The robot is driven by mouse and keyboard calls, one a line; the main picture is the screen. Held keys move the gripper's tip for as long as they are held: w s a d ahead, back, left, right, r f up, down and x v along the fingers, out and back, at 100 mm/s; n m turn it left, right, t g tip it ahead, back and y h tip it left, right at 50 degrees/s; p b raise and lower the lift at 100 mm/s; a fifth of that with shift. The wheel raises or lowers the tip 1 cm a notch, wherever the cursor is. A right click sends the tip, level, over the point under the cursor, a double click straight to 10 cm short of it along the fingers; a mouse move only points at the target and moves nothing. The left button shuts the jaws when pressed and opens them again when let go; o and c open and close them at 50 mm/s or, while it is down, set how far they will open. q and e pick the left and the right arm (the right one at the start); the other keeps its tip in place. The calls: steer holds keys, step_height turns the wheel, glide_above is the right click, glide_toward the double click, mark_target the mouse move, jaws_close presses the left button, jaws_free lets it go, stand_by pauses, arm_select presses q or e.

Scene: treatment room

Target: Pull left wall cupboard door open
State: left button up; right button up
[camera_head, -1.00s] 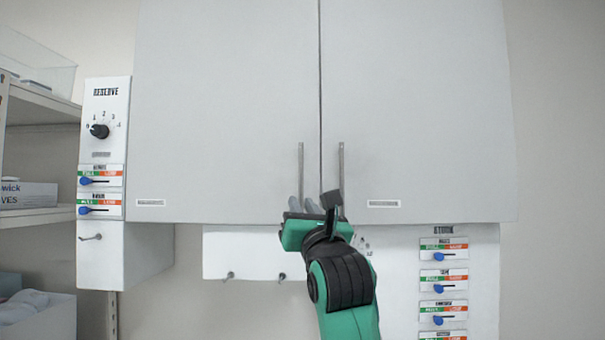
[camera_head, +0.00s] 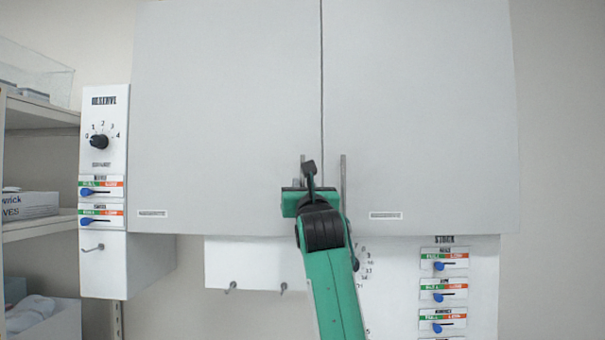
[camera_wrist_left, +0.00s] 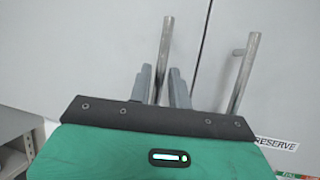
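The left wall cupboard door (camera_head: 225,110) is a plain pale grey panel, shut flush beside the right door (camera_head: 420,110). Its upright metal bar handle (camera_wrist_left: 164,45) stands by the middle seam; in the head view my gripper and wrist hide most of it. My left gripper (camera_wrist_left: 161,78) is at this handle, with one grey finger on each side of the bar. The fingers look spread, with gaps beside the bar; I cannot tell whether either touches it. In the head view my left gripper (camera_head: 306,186) shows from behind. My right gripper is not in view.
The right door's handle (camera_wrist_left: 243,75) is close to the right of my fingers. A control box with a dial (camera_head: 104,135) hangs left of the cupboard, by open shelves (camera_head: 38,110). Slider panels (camera_head: 443,290) and a hooked white box (camera_head: 255,263) are below.

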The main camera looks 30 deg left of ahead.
arm_select(q)
steer(key=shift+x, duration=0.85)
steer(key=shift+c, duration=0.2)
jaws_close()
steer(key=shift+f, duration=0.1)
